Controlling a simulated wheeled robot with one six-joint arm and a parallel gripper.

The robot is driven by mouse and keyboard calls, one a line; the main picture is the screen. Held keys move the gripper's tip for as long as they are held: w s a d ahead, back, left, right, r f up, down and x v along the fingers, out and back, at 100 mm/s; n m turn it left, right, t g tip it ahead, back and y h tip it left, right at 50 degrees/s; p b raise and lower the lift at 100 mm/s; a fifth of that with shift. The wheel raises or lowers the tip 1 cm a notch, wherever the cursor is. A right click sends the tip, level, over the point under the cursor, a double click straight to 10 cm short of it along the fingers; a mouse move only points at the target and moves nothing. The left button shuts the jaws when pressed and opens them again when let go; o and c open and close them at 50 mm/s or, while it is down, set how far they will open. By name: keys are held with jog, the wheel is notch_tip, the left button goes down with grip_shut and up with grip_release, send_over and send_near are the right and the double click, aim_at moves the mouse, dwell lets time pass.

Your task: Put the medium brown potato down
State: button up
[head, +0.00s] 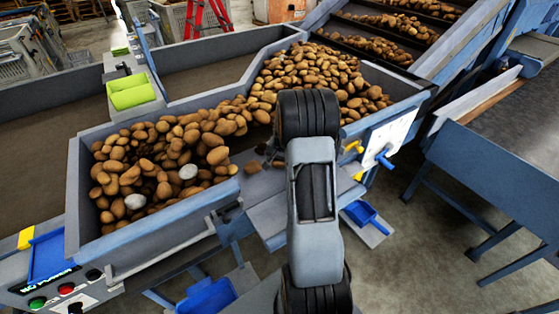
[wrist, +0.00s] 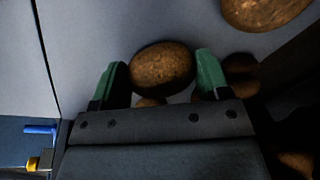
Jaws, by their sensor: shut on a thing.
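The medium brown potato (wrist: 162,68) is between the green fingers of my gripper (wrist: 161,76) in the wrist view. The fingers are shut on its two sides, and its lower edge is close to the gripper body. A pale grey surface lies behind it; I cannot tell whether the potato touches it. In the head view my arm covers much of the middle, and I cannot make out the gripper or its potato clearly there.
In the wrist view a larger potato (wrist: 264,9) lies at the upper right. A green bin (head: 132,94) stands on the trough's far side. Blue scoops lie lower down.

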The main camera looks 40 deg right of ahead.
jog(key=shift+f, duration=0.1)
jog(key=o, duration=1)
jog(key=shift+r, duration=0.25)
notch_tip(320, 180, up, 11)
jog(key=s+b, duration=0.1)
jog(key=s, duration=0.1)
jog(key=s+a+r+n, duration=0.2)
jog(key=a+r, duration=0.1)
jog(key=a, duration=0.3)
jog(key=s+a+r+n, duration=0.2)
jog(key=s+a+r, duration=0.15)
jog(key=a, duration=0.25)
jog(key=s+a+n, duration=0.2)
jog(key=s+a, duration=0.1)
jog(key=s+a+n+t, duration=0.1)
jog(key=s+a+n, duration=0.1)
jog(key=s+a, duration=0.2)
jog(key=s+a+r+n+t, duration=0.1)
jog(key=s+a+n, duration=0.2)
jog(key=s+a, duration=0.1)
jog(key=shift+s+a, duration=0.15)
jog(key=shift+a, duration=0.1)
